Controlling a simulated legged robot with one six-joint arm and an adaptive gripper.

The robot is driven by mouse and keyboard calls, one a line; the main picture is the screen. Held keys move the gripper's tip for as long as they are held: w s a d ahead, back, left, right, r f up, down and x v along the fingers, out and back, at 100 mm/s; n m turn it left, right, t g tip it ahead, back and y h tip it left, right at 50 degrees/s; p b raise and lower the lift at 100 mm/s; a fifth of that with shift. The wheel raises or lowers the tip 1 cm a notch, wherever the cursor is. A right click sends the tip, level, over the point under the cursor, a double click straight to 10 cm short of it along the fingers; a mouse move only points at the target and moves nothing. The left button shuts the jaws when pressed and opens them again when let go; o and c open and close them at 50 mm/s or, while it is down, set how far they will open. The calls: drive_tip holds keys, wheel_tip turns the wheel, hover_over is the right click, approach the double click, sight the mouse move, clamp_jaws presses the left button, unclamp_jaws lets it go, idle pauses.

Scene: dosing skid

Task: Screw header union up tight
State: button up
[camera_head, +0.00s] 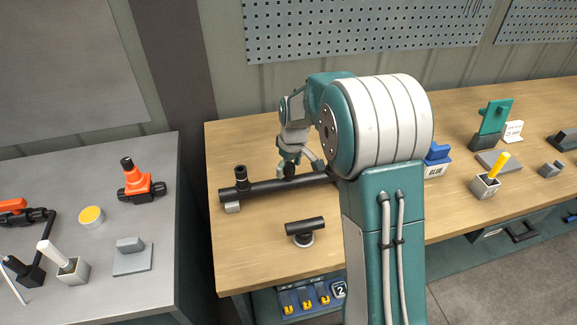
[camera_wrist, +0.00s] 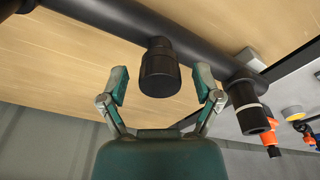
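The black header pipe (camera_head: 262,188) lies across the wooden bench on a grey support (camera_head: 233,207). In the wrist view the pipe (camera_wrist: 190,38) crosses the upper part. A black ribbed nut, which looks like the header union (camera_wrist: 160,70), stands on its middle branch. A second branch fitting (camera_wrist: 251,108) with a pale ring is at the pipe's end; it also shows in the head view (camera_head: 241,177). My gripper (camera_wrist: 163,88) is open, its fingers on either side of the nut with visible gaps. In the head view my gripper (camera_head: 298,167) is over the pipe's middle, partly hiding it.
A black tee (camera_head: 305,227) stands in front of the pipe. The left grey table holds an orange valve (camera_head: 140,185). Bare wood lies around the tee.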

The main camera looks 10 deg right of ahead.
sight(292, 167)
drive_tip(key=shift+r, duration=0.1)
wheel_tip(292, 167, up, 12)
drive_tip(key=s, duration=0.1)
drive_tip(key=shift+d+f, duration=0.2)
drive_tip(key=shift+d, duration=0.15)
idle(0.3)
